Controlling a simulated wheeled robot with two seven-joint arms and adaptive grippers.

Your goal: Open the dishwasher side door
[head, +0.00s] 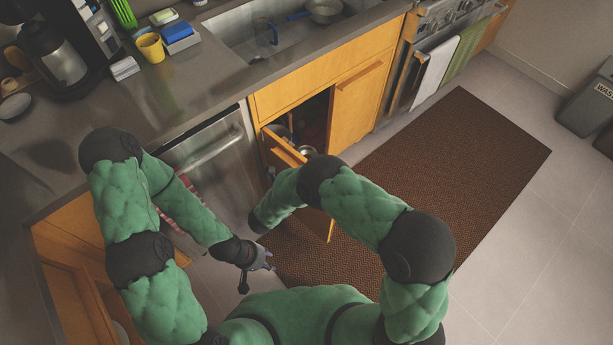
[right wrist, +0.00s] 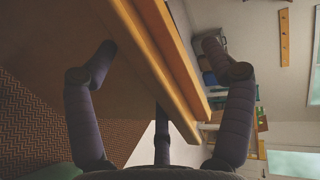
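The steel dishwasher (head: 222,165) is closed, with a bar handle across its front. Right beside it, the maple cabinet door (head: 283,150) under the sink stands partly open, with a dark interior showing behind. My right arm reaches to this door; its gripper is hidden in the head view. In the right wrist view the door's edge (right wrist: 165,60) runs between the spread fingers of my right gripper (right wrist: 160,55). One finger is on each side, and the gripper is not closed on it. My left gripper (head: 258,270) is low before the dishwasher, empty, its fingers apart.
A brown mat (head: 450,165) covers the floor before the sink cabinet. A second cabinet door (head: 357,105) beside the opening is closed. A striped towel (head: 180,205) hangs by the dishwasher.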

